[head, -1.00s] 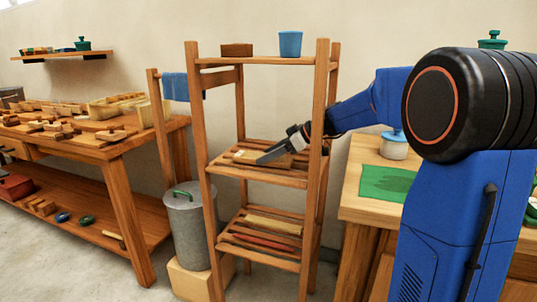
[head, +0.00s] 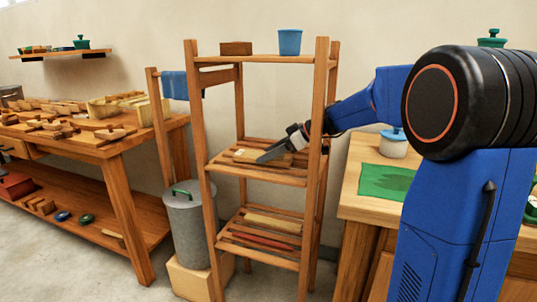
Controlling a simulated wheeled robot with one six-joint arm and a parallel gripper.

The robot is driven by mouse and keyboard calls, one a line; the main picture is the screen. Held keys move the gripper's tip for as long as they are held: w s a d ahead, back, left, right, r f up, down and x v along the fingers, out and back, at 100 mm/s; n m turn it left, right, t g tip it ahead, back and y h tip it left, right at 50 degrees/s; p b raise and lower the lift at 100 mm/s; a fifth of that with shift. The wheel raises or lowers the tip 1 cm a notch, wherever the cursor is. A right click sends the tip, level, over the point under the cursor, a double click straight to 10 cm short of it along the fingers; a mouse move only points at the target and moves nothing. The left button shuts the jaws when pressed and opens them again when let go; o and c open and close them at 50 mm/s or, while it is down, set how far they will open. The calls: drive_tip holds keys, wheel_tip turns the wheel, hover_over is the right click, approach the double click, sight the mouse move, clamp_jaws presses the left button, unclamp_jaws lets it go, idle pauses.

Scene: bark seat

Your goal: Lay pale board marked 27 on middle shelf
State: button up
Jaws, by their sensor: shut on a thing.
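A wooden shelf rack (head: 197,140) stands in the middle of the head view, with slatted shelves. My gripper (head: 272,153) reaches in from the right over the middle shelf (head: 270,178), between the rack's posts. It is shut on a pale board (head: 246,154), which lies low over or on the slats; I cannot tell whether it touches them. The number on the board is too small to read. My gripper and wrist hide part of the board.
A blue cup (head: 290,42) and a brown block (head: 236,48) stand on the top shelf. Boards (head: 268,223) lie on the lower shelf. A metal bin (head: 187,225) stands left of the rack, and a bench with a green mat (head: 386,181) is at the right.

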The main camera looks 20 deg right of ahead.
drive_tip(key=shift+f, duration=0.2)
drive_tip(key=o, duration=1.7)
drive_tip(key=shift+r, duration=0.1)
drive_tip(key=shift+r, duration=3.4)
